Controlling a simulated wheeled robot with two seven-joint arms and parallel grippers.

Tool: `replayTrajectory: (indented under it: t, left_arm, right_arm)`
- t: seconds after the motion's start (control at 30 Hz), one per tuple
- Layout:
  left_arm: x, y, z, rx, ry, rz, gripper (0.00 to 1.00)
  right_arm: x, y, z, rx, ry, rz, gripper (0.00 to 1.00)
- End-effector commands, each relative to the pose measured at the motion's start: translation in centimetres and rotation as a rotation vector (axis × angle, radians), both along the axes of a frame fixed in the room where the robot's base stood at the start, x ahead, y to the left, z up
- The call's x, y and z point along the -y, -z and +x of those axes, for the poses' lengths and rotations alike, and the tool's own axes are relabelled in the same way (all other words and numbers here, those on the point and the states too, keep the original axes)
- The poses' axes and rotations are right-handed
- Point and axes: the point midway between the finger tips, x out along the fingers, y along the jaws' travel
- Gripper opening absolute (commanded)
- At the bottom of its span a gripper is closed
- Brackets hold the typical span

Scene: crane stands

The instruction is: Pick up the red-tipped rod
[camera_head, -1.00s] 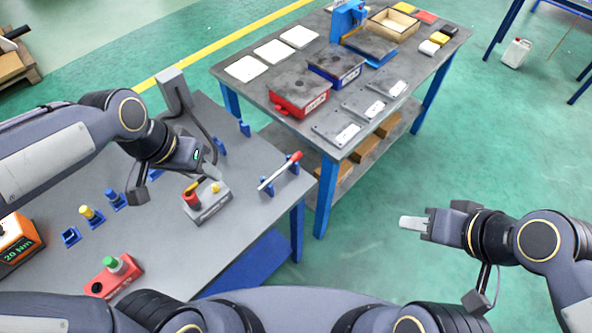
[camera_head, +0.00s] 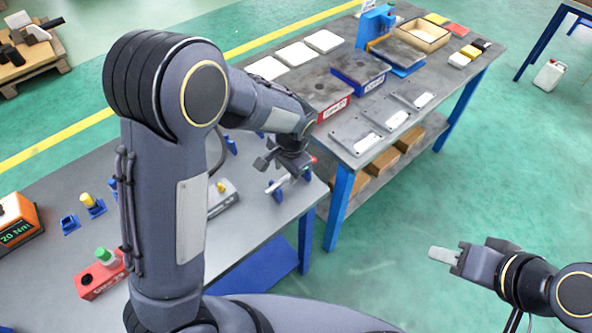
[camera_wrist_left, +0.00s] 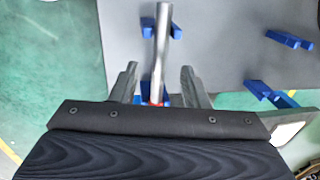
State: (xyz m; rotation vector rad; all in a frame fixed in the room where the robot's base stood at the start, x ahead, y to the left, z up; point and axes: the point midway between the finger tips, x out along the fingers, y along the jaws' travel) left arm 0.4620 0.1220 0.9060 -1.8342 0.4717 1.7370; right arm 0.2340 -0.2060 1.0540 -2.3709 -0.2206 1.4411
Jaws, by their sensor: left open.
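The red-tipped rod (camera_head: 276,186) lies on blue supports near the right edge of the left table, partly hidden by my left gripper (camera_head: 286,166). Its red end (camera_head: 313,160) shows just beyond the gripper. In the left wrist view, my left gripper (camera_wrist_left: 158,85) is open, with one finger on each side of the silver rod (camera_wrist_left: 162,40). A bit of red shows at the palm's edge between the fingers.
A grey box with a yellow knob (camera_head: 221,188) stands left of the rod, partly behind my left arm. The red box with a green button (camera_head: 102,272) is at the table's front. The second table (camera_head: 345,130) with red and blue boxes stands close behind the rod.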

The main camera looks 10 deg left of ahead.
Motion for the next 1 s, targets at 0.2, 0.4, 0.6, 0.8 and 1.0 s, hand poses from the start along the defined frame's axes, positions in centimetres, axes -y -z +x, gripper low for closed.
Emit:
replayTrajectory:
  t: [0.2,0.4,0.6,0.8,1.0]
  left_arm:
    - [-0.3,2.6,0.1,-0.002,-0.001,-0.002,0.42]
    - [-0.3,2.7,0.2,-0.001,-0.002,-0.005,0.42]
    - [-0.3,2.7,0.2,-0.001,-0.002,-0.005,0.22]
    - [-0.3,2.7,0.2,-0.001,-0.002,-0.005,0.0]
    - [-0.3,2.6,0.2,0.001,-0.002,-0.004,0.0]
  right_arm:
    - [0.0,-0.5,0.0,0.0,0.0,0.0,0.36]
    - [0.0,-0.4,0.0,0.0,0.0,0.0,0.36]
    - [0.0,-0.4,0.0,0.0,0.0,0.0,0.36]
    - [0.0,-0.4,0.0,0.0,0.0,0.0,0.36]
    - [0.0,-0.4,0.0,0.0,0.0,0.0,0.36]
